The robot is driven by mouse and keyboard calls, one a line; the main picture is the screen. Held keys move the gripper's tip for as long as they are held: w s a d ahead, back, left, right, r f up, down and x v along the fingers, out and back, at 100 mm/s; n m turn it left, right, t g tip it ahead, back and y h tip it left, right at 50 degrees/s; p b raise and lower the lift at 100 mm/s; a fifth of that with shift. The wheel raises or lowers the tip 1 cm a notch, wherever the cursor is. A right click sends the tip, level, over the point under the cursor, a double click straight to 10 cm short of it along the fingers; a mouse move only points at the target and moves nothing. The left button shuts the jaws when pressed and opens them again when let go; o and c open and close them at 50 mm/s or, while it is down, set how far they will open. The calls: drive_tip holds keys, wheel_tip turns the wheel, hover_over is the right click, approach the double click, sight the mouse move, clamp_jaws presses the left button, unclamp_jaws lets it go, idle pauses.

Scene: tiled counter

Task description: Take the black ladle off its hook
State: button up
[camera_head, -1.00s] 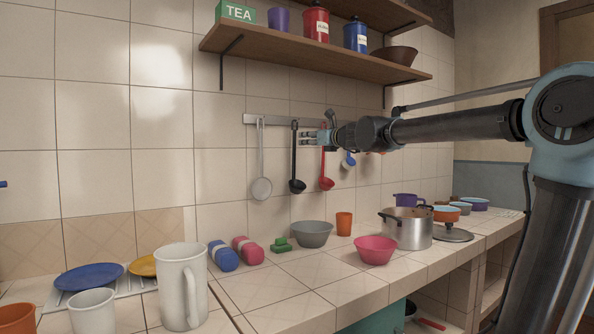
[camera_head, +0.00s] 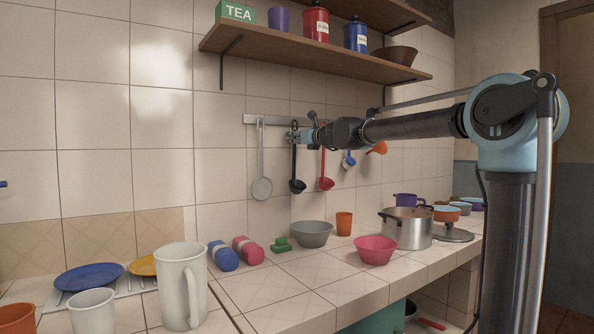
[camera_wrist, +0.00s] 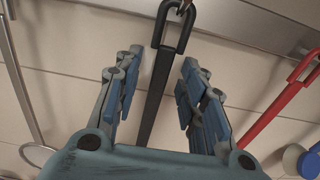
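The black ladle (camera_head: 297,184) hangs on a wall rail (camera_head: 278,121), between a grey skimmer and a red ladle. In the wrist view its black handle (camera_wrist: 153,98) runs between my gripper's two fingers, and its loop sits on a hook (camera_wrist: 185,7) at the top. My gripper (camera_wrist: 155,95) is open around the handle, with a visible gap on both sides. In the head view my gripper (camera_head: 296,136) is at the upper handle, just below the rail. The ladle's bowl is out of the wrist view.
The grey skimmer (camera_head: 261,187) hangs to the left and the red ladle (camera_head: 326,182) close to the right. A blue-and-white utensil (camera_head: 349,159) and an orange funnel (camera_head: 377,148) hang further right. A wooden shelf (camera_head: 300,54) is above. A grey bowl (camera_head: 311,234) stands on the counter below.

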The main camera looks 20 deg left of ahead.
drive_tip(key=shift+w+a, duration=0.3)
drive_tip(key=shift+a, duration=0.05)
clamp_jaws()
drive_tip(key=r+v, duration=0.1)
drive_tip(key=v, duration=1.7)
drive_tip(key=shift+r, duration=0.25)
drive_tip(key=shift+s, duration=0.1)
